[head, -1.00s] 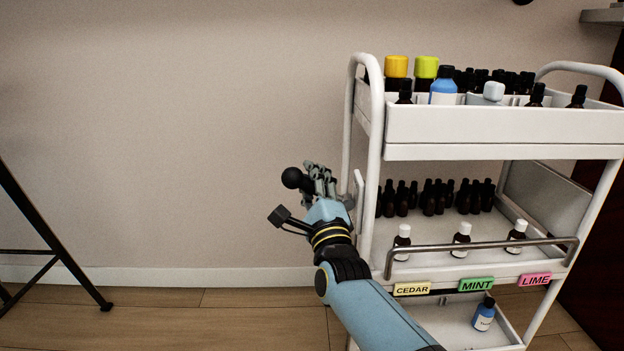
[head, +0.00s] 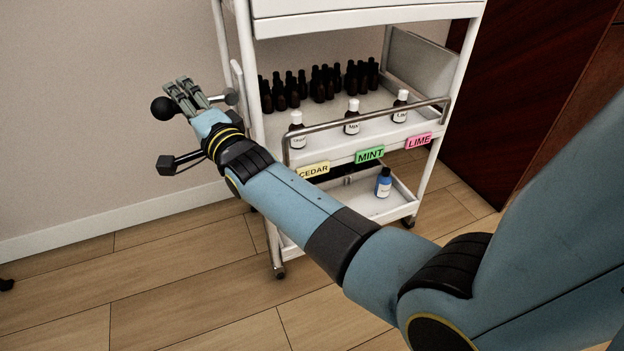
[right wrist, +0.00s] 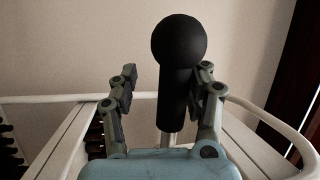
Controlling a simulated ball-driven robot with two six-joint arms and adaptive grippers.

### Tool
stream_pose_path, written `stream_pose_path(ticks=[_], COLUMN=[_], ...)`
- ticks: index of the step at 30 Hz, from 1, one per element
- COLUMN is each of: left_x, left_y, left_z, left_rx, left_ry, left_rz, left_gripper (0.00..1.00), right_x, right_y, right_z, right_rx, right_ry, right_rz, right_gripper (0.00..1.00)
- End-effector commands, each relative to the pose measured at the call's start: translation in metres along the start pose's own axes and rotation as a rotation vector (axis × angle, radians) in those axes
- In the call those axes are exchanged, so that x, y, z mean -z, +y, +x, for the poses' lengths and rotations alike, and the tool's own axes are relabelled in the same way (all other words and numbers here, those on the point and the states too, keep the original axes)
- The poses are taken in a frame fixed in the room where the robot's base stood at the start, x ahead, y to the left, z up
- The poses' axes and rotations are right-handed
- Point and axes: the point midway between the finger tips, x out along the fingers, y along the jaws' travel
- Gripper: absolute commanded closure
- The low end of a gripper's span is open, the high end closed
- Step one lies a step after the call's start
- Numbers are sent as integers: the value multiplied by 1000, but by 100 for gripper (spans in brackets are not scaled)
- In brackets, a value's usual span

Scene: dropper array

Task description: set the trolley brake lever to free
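The brake lever shows as a black round knob (head: 163,109) beside the left end of the trolley (head: 262,22). In the right wrist view the lever (right wrist: 174,98) is a black handle with a ball top on a pale rod. My right gripper (head: 184,84) is at the lever. In the right wrist view its fingers (right wrist: 167,72) stand either side of the handle. A gap shows at the left finger; the right finger overlaps the handle's edge, and I cannot tell if it touches. My left gripper is out of view.
The middle shelf holds several dark bottles (head: 317,84) and white-capped bottles (head: 352,117) behind a metal rail (head: 370,118). A blue bottle (head: 383,183) stands on the bottom shelf. A dark red panel (head: 535,90) stands right.

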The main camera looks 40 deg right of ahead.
Motion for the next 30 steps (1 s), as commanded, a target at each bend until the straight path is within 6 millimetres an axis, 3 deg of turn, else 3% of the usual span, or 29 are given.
stream_pose_path(ticks=[2, 11, 26, 30], left_x=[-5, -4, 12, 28], left_y=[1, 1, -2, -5], left_z=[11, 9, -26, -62], left_rx=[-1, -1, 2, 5], left_ry=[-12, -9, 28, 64], left_rz=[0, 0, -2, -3], left_gripper=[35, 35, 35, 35], right_x=[0, 6, 12, 16], right_y=[17, 34, 14, 29], right_z=[-5, -9, -119, -135], right_rx=[-46, -143, -144, -253], right_ry=[-24, -88, -89, -123], right_rz=[-119, -419, -417, -509], right_gripper=[52, 52, 52, 52])
